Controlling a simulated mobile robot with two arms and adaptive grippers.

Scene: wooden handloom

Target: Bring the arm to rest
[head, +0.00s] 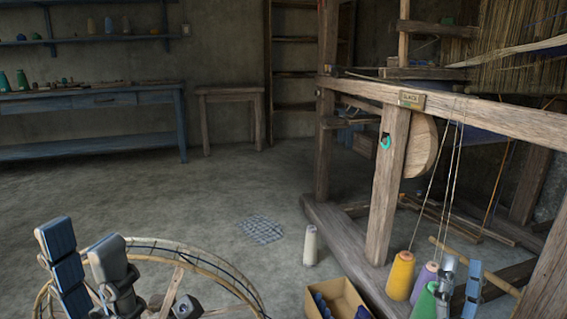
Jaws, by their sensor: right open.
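My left gripper (80,242) is in the lower left of the head view, in front of a round spinning-wheel-like rim (215,264). Its two fingers stand apart with nothing visible between them. My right gripper (461,268) is at the lower right, its two fingers apart and pointing up. It appears beside the green yarn cone (424,302); I cannot tell whether they touch. The lower parts of both arms are cut off by the bottom edge.
The wooden loom (390,185) fills the right side. Yellow (401,275) and purple (424,281) cones stand by its post. A cream cone (310,246), a box (341,296) and a checked cloth (262,229) are on the floor. A blue bench (130,97) stands behind; mid-floor is clear.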

